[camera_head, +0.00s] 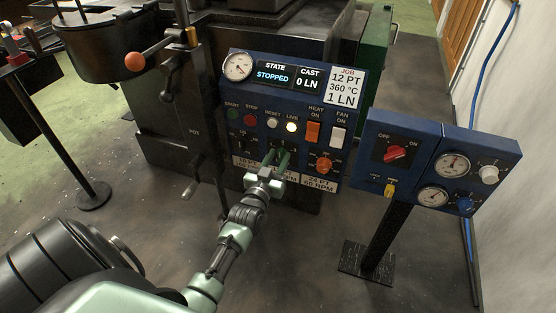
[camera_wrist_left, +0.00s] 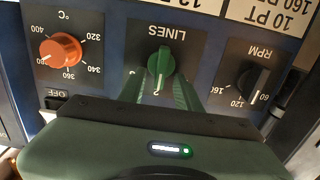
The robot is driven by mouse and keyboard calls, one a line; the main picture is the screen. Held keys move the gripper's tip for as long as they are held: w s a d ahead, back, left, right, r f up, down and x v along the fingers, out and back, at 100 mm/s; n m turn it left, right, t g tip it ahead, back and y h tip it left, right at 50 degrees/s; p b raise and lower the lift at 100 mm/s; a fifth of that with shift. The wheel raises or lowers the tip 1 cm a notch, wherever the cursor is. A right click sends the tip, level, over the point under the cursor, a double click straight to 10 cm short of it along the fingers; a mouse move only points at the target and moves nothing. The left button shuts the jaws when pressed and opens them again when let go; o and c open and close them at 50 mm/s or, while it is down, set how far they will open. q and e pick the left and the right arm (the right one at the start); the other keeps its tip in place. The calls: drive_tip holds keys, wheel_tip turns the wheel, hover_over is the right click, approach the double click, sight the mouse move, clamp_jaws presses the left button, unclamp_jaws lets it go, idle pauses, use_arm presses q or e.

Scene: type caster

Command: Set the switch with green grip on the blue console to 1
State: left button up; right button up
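The blue console (camera_head: 262,92) stands in the middle of the head view. In the left wrist view, where its labels appear upside down, the switch with green grip (camera_wrist_left: 160,62) sits below the label LINES. Its white pointer mark points toward the bottom of that picture; the number it points at is hidden or too small to read. My left gripper (camera_head: 277,161) is at the lower part of the console. In the left wrist view its fingers (camera_wrist_left: 160,88) are apart, one on each side of the green grip, with nothing clearly clamped. My right gripper is not in view.
In the left wrist view an orange temperature knob (camera_wrist_left: 60,50) and a black RPM knob (camera_wrist_left: 252,80) flank the green switch closely. A second blue panel (camera_head: 430,150) stands at right.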

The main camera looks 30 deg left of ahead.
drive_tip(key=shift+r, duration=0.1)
use_arm(q)
clamp_jaws()
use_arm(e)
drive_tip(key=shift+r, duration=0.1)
